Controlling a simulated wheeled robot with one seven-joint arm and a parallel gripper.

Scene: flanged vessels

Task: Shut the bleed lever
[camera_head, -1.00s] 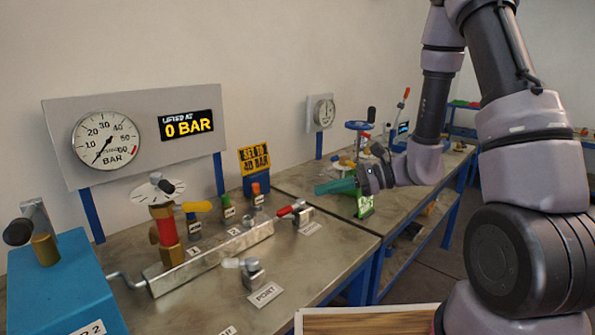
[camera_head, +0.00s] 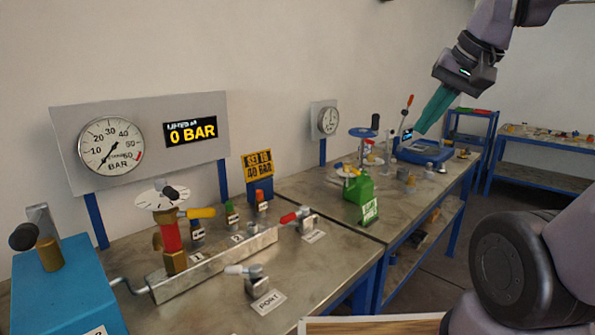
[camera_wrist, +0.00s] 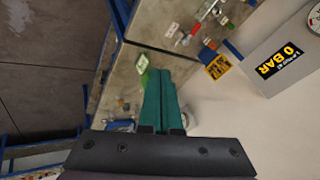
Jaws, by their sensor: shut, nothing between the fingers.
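A red-handled lever (camera_head: 292,215) on a small metal valve stands at the right end of the metal manifold block (camera_head: 225,258). The small label beside it is too blurred to read, so I cannot confirm that it is the bleed lever. A white-handled lever (camera_head: 243,270) stands nearer, by a plate reading PORT. My gripper (camera_head: 421,131) is shut and empty, high over the farther bench, well away from these levers. Its teal fingers (camera_wrist: 160,74) lie together in the wrist view.
The dial gauge (camera_head: 110,146) reads near the low end, beside a 0 BAR display (camera_head: 190,131). A green can (camera_head: 360,190) and a blue tray (camera_head: 424,152) stand on the farther bench. A blue box (camera_head: 70,290) is at near left. Bare benchtop lies around the levers.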

